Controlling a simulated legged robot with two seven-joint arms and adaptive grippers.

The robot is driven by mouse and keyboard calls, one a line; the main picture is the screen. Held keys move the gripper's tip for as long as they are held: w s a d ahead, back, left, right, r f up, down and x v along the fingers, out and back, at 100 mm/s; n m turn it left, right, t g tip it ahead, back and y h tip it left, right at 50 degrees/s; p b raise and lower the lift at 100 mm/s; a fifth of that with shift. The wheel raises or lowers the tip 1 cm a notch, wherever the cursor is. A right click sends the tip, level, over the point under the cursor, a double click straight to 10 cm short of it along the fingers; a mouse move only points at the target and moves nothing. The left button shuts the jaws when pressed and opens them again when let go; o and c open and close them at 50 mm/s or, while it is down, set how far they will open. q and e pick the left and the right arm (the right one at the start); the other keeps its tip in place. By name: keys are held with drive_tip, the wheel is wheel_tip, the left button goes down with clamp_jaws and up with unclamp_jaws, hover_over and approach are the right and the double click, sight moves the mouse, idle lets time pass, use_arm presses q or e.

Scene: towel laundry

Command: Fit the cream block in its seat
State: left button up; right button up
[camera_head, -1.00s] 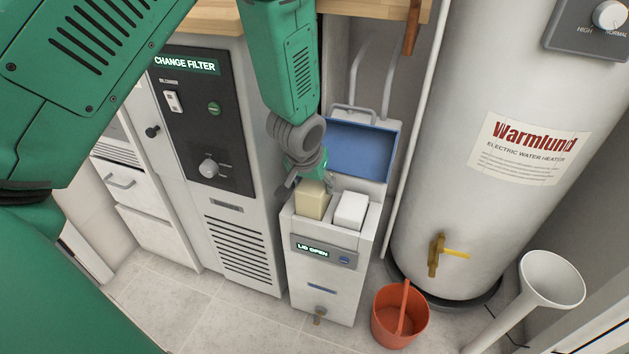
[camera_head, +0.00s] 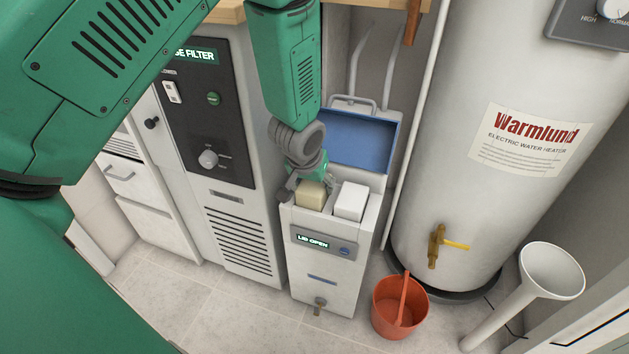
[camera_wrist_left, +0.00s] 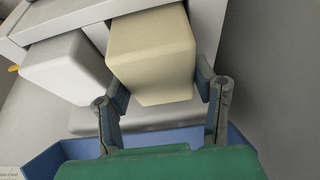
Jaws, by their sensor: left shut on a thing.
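The cream block (camera_head: 312,195) is in the left opening of the white unit (camera_head: 320,268), with its top standing a little above the rim. In the left wrist view the cream block (camera_wrist_left: 152,55) lies between the two fingers. My left gripper (camera_head: 297,187) is shut on the cream block from behind and above. In the left wrist view its fingertips (camera_wrist_left: 160,88) touch the block's sides. A white block (camera_head: 350,201) sits beside it on the right and also shows in the left wrist view (camera_wrist_left: 68,68). The block's lower part is hidden. My right gripper is out of view.
The unit's blue-lined lid (camera_head: 357,140) stands open behind the blocks, and its display reads LID OPEN. A grey filter cabinet (camera_head: 240,235) is close on the left. A water heater (camera_head: 470,190) and an orange bucket (camera_head: 398,310) are on the right.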

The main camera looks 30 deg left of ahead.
use_arm(q)
drive_tip(key=shift+w+r, duration=0.1)
drive_tip(key=shift+w, duration=0.05)
drive_tip(key=o, duration=1.8)
drive_tip(key=shift+c, duration=0.2)
drive_tip(key=shift+s, duration=0.25)
drive_tip(key=v, duration=1.2)
drive_tip(key=s+d+f+m+g+h, duration=0.1)
drive_tip(key=s+d+f+m+g, duration=0.2)
drive_tip(key=s+f, duration=2.2)
wheel_tip(320, 180, up, 19)
drive_tip(key=p, duration=1.7)
drive_tip(key=shift+s+a+g+p, duration=0.2)
drive_tip(key=shift+a+g+p, duration=0.05)
drive_tip(key=shift+g+p, duration=0.15)
drive_tip(key=shift+f, duration=0.1)
